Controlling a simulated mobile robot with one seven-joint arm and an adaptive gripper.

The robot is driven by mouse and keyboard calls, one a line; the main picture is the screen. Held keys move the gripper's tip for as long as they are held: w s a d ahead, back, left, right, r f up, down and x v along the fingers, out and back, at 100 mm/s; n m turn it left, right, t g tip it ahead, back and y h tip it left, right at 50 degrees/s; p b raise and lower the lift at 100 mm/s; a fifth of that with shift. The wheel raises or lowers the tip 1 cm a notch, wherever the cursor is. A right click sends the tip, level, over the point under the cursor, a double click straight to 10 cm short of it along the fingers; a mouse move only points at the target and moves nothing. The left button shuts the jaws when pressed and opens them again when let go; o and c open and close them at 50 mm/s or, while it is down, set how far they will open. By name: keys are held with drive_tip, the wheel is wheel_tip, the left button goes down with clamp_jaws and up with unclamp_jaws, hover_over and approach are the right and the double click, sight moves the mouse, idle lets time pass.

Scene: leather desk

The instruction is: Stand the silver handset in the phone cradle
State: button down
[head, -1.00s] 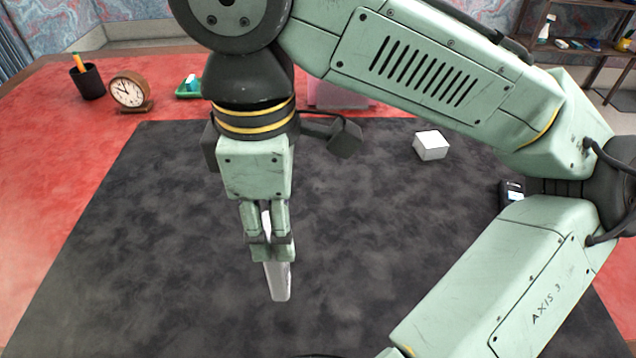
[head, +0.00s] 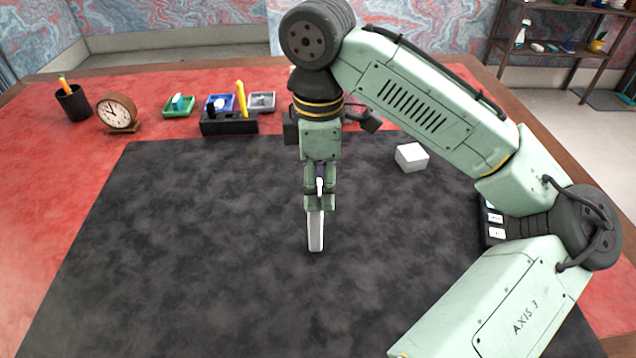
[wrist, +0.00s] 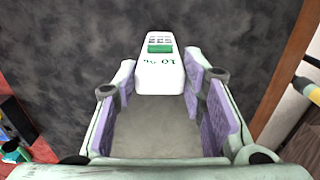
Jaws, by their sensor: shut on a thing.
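The silver handset (head: 315,232) is pale and long, held nearly upright in my gripper (head: 319,203), its lower end hanging down over the dark desk mat. In the wrist view the handset (wrist: 160,65) shows a small keypad, a green patch and the marking "10 %", upside down. My gripper's pads (wrist: 163,95) are on either side of it.
A white box (head: 411,157) sits right of my gripper. A black device with white labels (head: 494,222) is partly behind my arm. Green (head: 180,111), blue and grey trays, a clock (head: 117,112) and a pencil cup (head: 73,104) line the back. The mat's left and middle are clear.

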drive_tip(key=shift+f, duration=0.6)
drive_tip(key=shift+f, duration=0.2)
drive_tip(key=c, duration=1)
unclamp_jaws()
drive_tip(key=shift+r, duration=0.1)
